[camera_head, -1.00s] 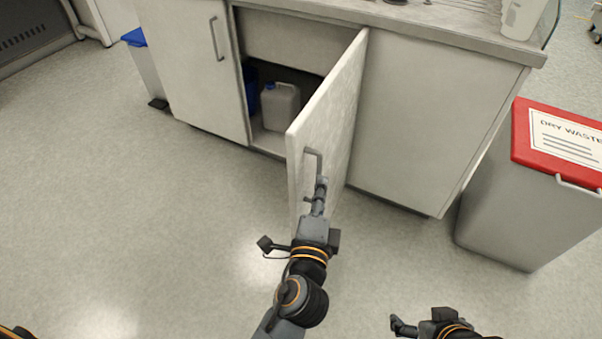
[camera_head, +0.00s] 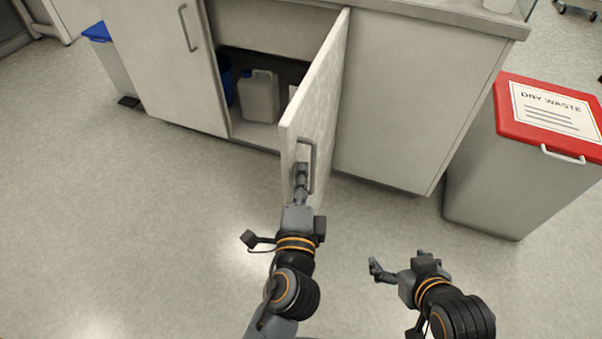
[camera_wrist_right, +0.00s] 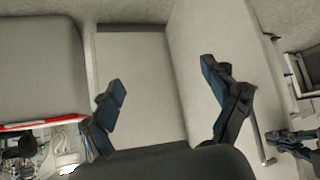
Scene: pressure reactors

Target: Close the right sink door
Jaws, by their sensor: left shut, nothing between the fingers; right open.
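The right sink door (camera_head: 318,110) stands swung far out from the sink cabinet, hinged on its right side. Its bar handle (camera_head: 311,168) is near the free edge. My left gripper (camera_head: 301,172) is shut with nothing held, at the handle on the door's face; I cannot tell whether it touches. My right gripper (camera_head: 400,264) is open and empty, low and right of the door. In the right wrist view, its spread fingers (camera_wrist_right: 168,95) show in front, with the door (camera_wrist_right: 215,45), its handle (camera_wrist_right: 259,138) and my left gripper (camera_wrist_right: 296,142) to the right.
The left cabinet door (camera_head: 165,65) is shut. A white jug (camera_head: 258,98) and a blue object (camera_head: 228,82) stand inside the cabinet. A red-lidded dry waste bin (camera_head: 490,175) stands right. A blue-lidded bin (camera_head: 108,60) stands left. Floor between door and waste bin is clear.

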